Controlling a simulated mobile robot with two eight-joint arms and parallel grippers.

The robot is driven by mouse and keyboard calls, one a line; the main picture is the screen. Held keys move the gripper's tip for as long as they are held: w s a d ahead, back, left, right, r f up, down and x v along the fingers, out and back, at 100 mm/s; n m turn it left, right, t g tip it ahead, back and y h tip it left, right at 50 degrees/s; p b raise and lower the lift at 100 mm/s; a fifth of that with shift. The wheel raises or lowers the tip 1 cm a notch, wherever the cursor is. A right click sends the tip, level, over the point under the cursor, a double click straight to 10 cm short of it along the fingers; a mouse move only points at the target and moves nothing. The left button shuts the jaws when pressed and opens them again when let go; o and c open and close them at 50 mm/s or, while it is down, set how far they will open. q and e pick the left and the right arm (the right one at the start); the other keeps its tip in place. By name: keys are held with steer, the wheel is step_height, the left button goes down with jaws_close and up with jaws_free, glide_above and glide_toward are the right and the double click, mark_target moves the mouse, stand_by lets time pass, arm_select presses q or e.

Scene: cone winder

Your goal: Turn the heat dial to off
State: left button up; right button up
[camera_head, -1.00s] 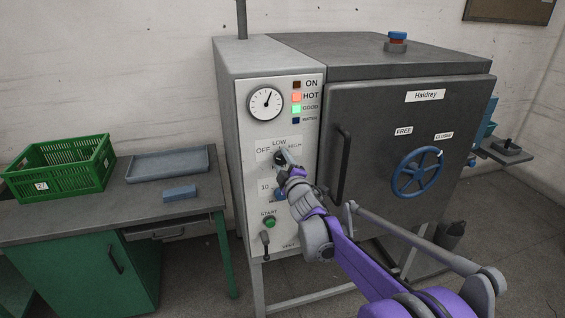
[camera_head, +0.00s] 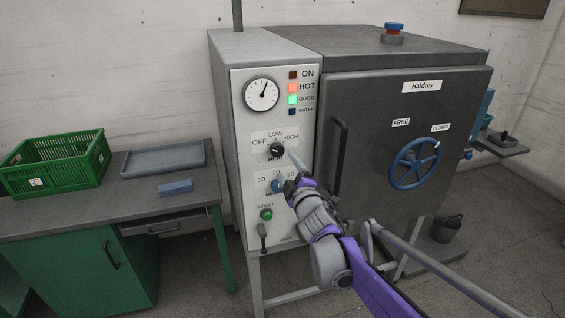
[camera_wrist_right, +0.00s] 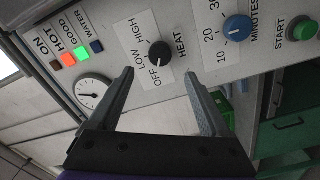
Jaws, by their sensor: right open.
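The heat dial (camera_head: 277,150) is a black round knob on the light control panel, under the labels OFF, LOW and HIGH. In the right wrist view the dial (camera_wrist_right: 159,52) lies ahead, between and beyond the two fingers. Its small pale mark appears to face the OFF label, though it is tiny. My right gripper (camera_head: 288,170) is open and empty, in front of the panel just below and right of the dial, apart from it. Its spread fingers (camera_wrist_right: 160,73) show in the wrist view. My left gripper is not in view.
The blue minutes dial (camera_head: 277,186) and green start button (camera_head: 266,214) sit below. The HOT (camera_head: 292,87) and GOOD (camera_head: 292,99) lamps are lit. A door handle (camera_head: 340,158) stands out to the right. A bench (camera_head: 110,200) with a green crate (camera_head: 55,165) is at left.

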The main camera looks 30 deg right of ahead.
steer(key=shift+v, duration=1.25)
steer(key=s+a+f+m+g+y, duration=0.1)
steer(key=s+a+f+m+g, duration=0.2)
steer(key=s+a+f, duration=0.3)
steer(key=s+a+f+m+g+y, duration=0.1)
steer(key=s+a+f+m+g, duration=0.3)
steer(key=s+f, duration=0.5)
steer(key=s+a+f+m+g+y, duration=0.2)
steer(key=s+a+f+g, duration=0.3)
steer(key=s, duration=0.7)
steer(key=a+f+m, duration=0.1)
steer(key=a+f, duration=0.1)
steer(key=a, duration=0.1)
steer(key=shift+s+f, duration=0.35)
steer(key=shift+f, duration=0.05)
